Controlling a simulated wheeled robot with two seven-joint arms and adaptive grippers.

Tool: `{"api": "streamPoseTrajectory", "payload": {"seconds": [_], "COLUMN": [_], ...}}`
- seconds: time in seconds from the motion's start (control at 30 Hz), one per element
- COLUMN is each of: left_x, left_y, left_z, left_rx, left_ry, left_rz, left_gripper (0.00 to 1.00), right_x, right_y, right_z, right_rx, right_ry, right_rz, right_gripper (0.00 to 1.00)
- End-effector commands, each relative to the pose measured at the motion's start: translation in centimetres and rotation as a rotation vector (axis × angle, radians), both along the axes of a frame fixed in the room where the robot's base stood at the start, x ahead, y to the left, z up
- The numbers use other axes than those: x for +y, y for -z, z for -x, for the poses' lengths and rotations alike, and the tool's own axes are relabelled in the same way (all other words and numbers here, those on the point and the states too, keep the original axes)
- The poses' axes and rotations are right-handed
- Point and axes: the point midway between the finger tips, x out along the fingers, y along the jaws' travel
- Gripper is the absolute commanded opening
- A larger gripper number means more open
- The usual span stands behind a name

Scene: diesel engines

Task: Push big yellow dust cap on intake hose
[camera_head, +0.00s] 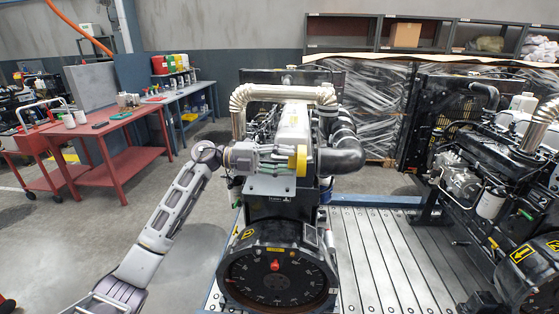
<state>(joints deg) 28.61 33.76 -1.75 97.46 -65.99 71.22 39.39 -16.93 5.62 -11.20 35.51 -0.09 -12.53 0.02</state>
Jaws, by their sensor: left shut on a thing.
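The big yellow dust cap (301,160) is at the fingertips of my left gripper (289,160), which is shut on it. The gripper reaches in from the left above the front of the middle engine, and its fingers point right. The black intake hose (345,156) is just to the right of the cap, with its end toward the cap. I cannot tell whether the cap touches the hose end, which is partly hidden by the cap. My right gripper is not in view.
The engine's round flywheel housing (278,278) is below the gripper, and a ribbed metal exhaust pipe (285,92) arches behind. A second engine (490,150) stands at right on the slatted metal floor (385,260). A red workbench (110,150) is at left.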

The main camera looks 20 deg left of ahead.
Motion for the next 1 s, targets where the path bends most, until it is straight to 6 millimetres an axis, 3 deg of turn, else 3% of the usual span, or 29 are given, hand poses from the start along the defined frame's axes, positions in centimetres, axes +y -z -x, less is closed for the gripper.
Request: {"api": "streamPoseTrajectory", "payload": {"seconds": [0.73, 1.0], "left_x": [-3.5, -3.4], "left_y": [-0.1, 0.0], "left_z": [-1.0, -1.0], "left_rx": [-0.001, 0.0], "left_ry": [0.001, 0.001], "left_rz": [0.002, 0.0], "left_gripper": [0.0, 0.0], "right_x": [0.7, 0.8], "right_y": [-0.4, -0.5], "right_z": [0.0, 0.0], "right_rx": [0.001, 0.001], "right_ry": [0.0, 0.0], "right_rz": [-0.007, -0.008], "right_gripper": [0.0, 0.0]}}
